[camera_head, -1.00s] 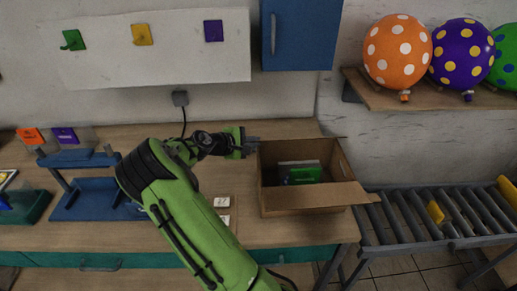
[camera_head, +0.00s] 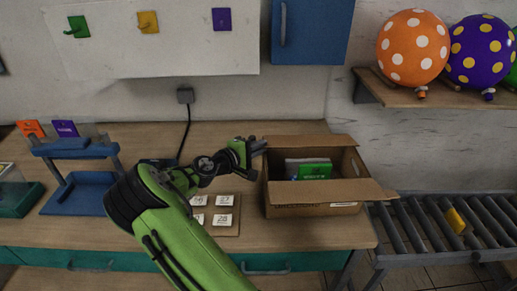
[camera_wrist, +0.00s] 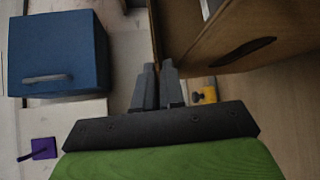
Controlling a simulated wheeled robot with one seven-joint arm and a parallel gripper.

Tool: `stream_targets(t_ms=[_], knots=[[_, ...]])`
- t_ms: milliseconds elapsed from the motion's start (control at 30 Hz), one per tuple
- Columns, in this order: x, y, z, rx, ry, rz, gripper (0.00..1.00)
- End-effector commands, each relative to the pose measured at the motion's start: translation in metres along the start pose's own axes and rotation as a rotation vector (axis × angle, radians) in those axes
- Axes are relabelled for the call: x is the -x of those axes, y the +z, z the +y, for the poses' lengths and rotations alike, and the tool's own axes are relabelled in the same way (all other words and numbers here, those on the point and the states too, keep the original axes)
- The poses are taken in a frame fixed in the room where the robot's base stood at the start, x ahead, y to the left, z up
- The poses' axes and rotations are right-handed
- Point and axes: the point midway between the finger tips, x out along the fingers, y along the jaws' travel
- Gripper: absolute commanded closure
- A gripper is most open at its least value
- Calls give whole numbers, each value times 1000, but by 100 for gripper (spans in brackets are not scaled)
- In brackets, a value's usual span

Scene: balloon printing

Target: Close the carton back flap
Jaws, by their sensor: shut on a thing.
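The open brown carton (camera_head: 312,211) stands on the wooden table, right of my gripper. Its front flap (camera_head: 330,191) is spread outward over the front edge. Its back flap (camera_head: 310,140) shows as a thin brown band along the far edge. A green box and a pale item are inside. My gripper (camera_head: 260,147) is at the carton's back left corner. In the wrist view my gripper (camera_wrist: 158,68) has its fingers close together at the edge of the brown cardboard (camera_wrist: 200,40), seemingly pinching the back flap; the exact contact is hard to see.
Number tiles on a board (camera_head: 224,217) lie left of the carton. A blue press-like stand (camera_head: 80,185) is farther left. A roller conveyor (camera_head: 440,230) adjoins the table on the right. A blue cabinet (camera_head: 312,30) and a balloon shelf (camera_head: 440,92) are above.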

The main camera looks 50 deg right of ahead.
Motion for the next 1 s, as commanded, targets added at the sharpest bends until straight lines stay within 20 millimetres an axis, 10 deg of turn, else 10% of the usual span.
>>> stream_targets(t_ms=[200, 367, 1000], knots=[[0, 0, 1, 1, 0, 0, 100], [0, 0, 0, 1, 0, 0, 70], [-1, 0, 31, 167, -170, 0, 69]])
